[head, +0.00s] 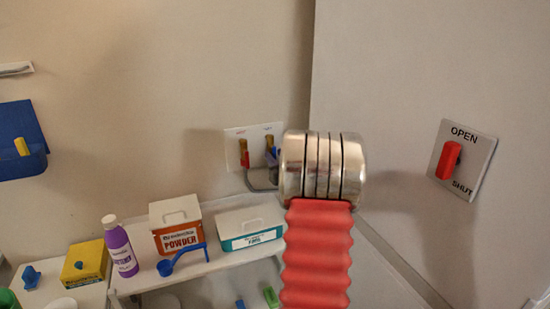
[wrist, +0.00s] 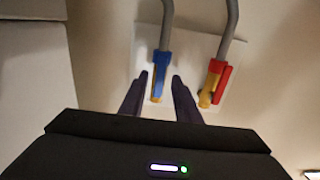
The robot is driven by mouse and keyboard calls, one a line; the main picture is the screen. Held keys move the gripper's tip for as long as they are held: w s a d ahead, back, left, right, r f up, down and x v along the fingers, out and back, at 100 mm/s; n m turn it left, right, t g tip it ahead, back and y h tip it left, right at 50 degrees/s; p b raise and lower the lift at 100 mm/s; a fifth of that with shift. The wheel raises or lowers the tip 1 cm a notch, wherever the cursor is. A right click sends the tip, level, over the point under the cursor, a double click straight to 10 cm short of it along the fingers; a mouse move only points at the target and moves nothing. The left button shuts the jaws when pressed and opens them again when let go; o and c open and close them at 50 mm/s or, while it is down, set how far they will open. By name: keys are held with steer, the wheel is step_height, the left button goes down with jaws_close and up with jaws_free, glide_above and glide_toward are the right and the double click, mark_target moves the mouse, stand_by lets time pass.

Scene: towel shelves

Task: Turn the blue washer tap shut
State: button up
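The blue washer tap (wrist: 160,72) shows in the wrist view as a blue lever on a brass-yellow body, with a grey hose running from it. Its lever lies roughly in line with the body and hose. My gripper (wrist: 160,77) is open, with one dark finger on each side of the blue lever. Small gaps show between fingers and lever; contact cannot be told. In the head view the blue tap (head: 273,153) is partly hidden by my arm, which also hides most of my gripper.
A red-handled tap (wrist: 215,82) sits beside the blue one on the white wall plate (head: 233,135). A red OPEN/SHUT switch (head: 447,160) is on the right panel. Below the taps, a shelf holds a purple bottle (head: 121,248), a powder box (head: 178,228) and a white-teal box (head: 250,228).

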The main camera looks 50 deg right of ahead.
steer(key=shift+w, duration=0.1)
steer(key=shift+c, duration=0.5)
jaws_close()
steer(key=shift+a, duration=0.15)
